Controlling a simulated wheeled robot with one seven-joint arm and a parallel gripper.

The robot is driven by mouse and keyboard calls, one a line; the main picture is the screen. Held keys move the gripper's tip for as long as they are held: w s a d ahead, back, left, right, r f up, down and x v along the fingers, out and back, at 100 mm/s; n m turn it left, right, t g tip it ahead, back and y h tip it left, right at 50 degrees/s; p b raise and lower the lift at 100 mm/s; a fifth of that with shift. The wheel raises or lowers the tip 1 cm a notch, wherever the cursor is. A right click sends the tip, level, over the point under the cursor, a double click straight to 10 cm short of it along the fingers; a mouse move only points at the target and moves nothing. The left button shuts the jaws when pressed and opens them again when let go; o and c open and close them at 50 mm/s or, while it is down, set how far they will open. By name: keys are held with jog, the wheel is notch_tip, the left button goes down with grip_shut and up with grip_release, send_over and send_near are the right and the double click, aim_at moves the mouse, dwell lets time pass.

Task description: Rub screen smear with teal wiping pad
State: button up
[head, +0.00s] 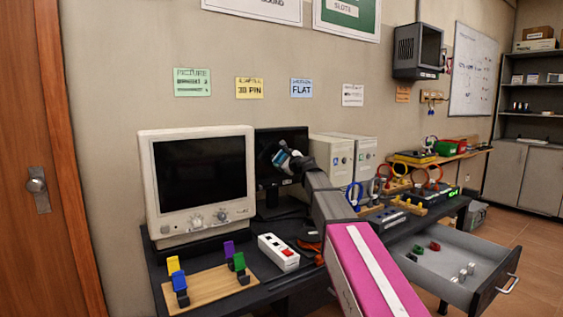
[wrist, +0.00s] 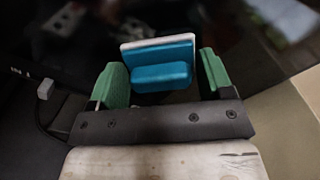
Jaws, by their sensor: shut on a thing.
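The teal wiping pad (head: 282,155) is in my gripper (head: 294,160), in front of the dark flat monitor (head: 290,138) in the head view. In the wrist view the teal pad (wrist: 160,77), with its pale far layer, sits between the green fingers of my gripper (wrist: 162,70). A dark glossy surface, seemingly the monitor's screen (wrist: 215,25), lies beyond it with blurred reflections. I cannot tell whether the pad touches the screen. No smear can be made out clearly; my gripper and arm hide part of the monitor.
A beige CRT monitor (head: 197,182) stands just left of the flat monitor. A white power strip (head: 279,252) and a wooden board (head: 212,286) with coloured clips lie in front. Beige computer cases (head: 352,158) stand to the right. An open drawer (head: 480,293) juts out at right.

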aim_at(271, 159)
jog(key=shift+a, duration=0.1)
jog(key=shift+s+a, duration=0.5)
jog(key=shift+a, duration=0.4)
jog(key=shift+s+a, duration=0.45)
jog(key=shift+a, duration=0.4)
jog(key=shift+c, duration=0.3)
jog(key=shift+v, duration=3.05)
jog(key=shift+s+d, duration=0.1)
jog(key=shift+d, duration=0.05)
jog(key=shift+v, duration=1.4)
